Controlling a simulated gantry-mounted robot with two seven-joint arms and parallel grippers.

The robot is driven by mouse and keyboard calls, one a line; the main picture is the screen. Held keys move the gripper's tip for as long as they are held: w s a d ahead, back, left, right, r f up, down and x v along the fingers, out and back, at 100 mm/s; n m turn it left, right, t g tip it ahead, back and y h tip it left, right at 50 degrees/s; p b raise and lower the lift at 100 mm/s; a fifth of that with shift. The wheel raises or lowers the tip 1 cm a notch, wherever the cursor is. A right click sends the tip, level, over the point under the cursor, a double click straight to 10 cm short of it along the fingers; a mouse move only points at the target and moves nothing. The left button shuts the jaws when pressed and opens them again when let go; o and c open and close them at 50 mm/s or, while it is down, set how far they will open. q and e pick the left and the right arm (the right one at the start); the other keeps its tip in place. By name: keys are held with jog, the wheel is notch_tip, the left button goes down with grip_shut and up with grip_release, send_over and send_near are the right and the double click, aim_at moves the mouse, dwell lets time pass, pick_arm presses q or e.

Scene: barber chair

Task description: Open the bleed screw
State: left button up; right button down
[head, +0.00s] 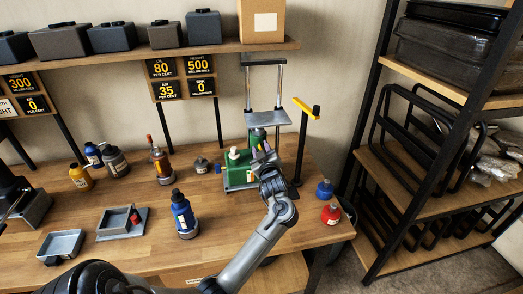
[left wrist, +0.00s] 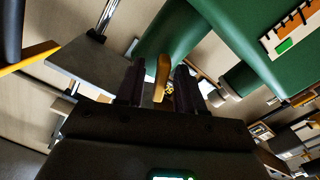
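A green hydraulic unit (head: 236,174) stands on the workbench under a small metal press frame. In the left wrist view its green body (left wrist: 270,55) fills the upper right, with a white scale label on it. A small yellow tab with a brassy knurled end, which looks like the bleed screw (left wrist: 162,72), sticks out from the green part. My left gripper (head: 261,151) is at the front right of the unit. In the left wrist view its two dark fingers (left wrist: 158,82) stand apart on either side of the tab, with gaps showing. My right gripper is not in view.
A black post with a yellow lever (head: 305,107) stands just right of the gripper. A grey plate (head: 268,119) hangs above. Blue and red bottles (head: 325,188) stand to the right. A blue bottle (head: 183,215) and metal trays (head: 122,222) stand to the left.

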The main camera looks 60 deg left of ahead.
pick_arm(q)
jog(key=shift+a, duration=0.1)
jog(key=shift+c, duration=0.3)
grip_shut()
jog(key=shift+f, duration=0.1)
jog(key=shift+f+n+b, duration=0.1)
jog(key=shift+n+b, duration=0.9)
jog(key=shift+n, duration=0.3)
jog(key=shift+n+b, duration=1.35)
jog(key=shift+n, duration=0.55)
jog(key=shift+o, duration=0.3)
grip_release()
